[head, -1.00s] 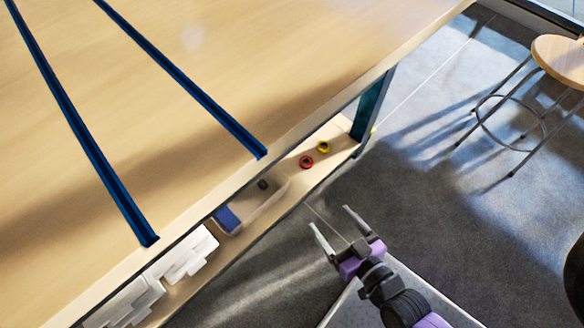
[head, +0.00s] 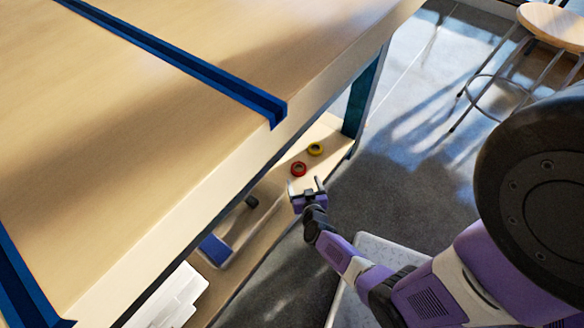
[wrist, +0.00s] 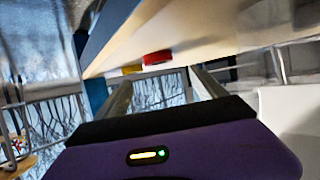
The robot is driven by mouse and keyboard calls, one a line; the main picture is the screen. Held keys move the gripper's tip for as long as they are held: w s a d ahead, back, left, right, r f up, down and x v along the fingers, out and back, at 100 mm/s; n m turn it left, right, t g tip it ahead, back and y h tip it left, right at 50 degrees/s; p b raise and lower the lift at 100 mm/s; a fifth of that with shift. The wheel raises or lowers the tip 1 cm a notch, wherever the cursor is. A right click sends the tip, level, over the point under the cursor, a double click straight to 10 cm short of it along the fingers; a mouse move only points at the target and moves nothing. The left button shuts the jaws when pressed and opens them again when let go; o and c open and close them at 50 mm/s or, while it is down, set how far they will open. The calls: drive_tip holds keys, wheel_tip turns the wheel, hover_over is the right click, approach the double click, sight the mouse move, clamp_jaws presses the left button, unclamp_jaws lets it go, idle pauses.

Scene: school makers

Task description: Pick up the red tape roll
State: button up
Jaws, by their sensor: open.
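The red tape roll (head: 298,169) lies flat on the low wooden shelf under the table, beside a yellow tape roll (head: 316,149). My gripper (head: 304,184) is open and empty at the shelf's front edge, just nearer to me than the red roll. In the wrist view, the red tape roll (wrist: 157,57) shows just beyond the open fingers of my gripper (wrist: 160,85), with the yellow roll (wrist: 131,69) to its left. I see no contact between the fingers and the red roll.
The tabletop (head: 150,130) overhangs the shelf (head: 335,146) closely from above. A clear bin (head: 240,225) with blue and dark items and white containers (head: 175,300) stand on the shelf to the left. A teal table leg (head: 362,95) rises behind the rolls. A stool (head: 555,25) stands at right.

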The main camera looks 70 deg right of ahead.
sight(298, 165)
drive_tip(key=shift+x, duration=0.8)
drive_tip(key=b+x, duration=0.1)
drive_tip(key=x, duration=0.1)
drive_tip(key=b+x, duration=0.4)
drive_tip(key=shift+w+d+f, duration=0.1)
drive_tip(key=shift+d+f, duration=0.15)
drive_tip(key=shift+f, duration=0.2)
drive_tip(key=shift+w+d, duration=0.2)
drive_tip(key=shift+d, duration=0.05)
drive_tip(key=shift+c, duration=0.4)
drive_tip(key=shift+r, duration=0.1)
drive_tip(key=c, duration=1.4)
drive_tip(key=shift+o, duration=0.2)
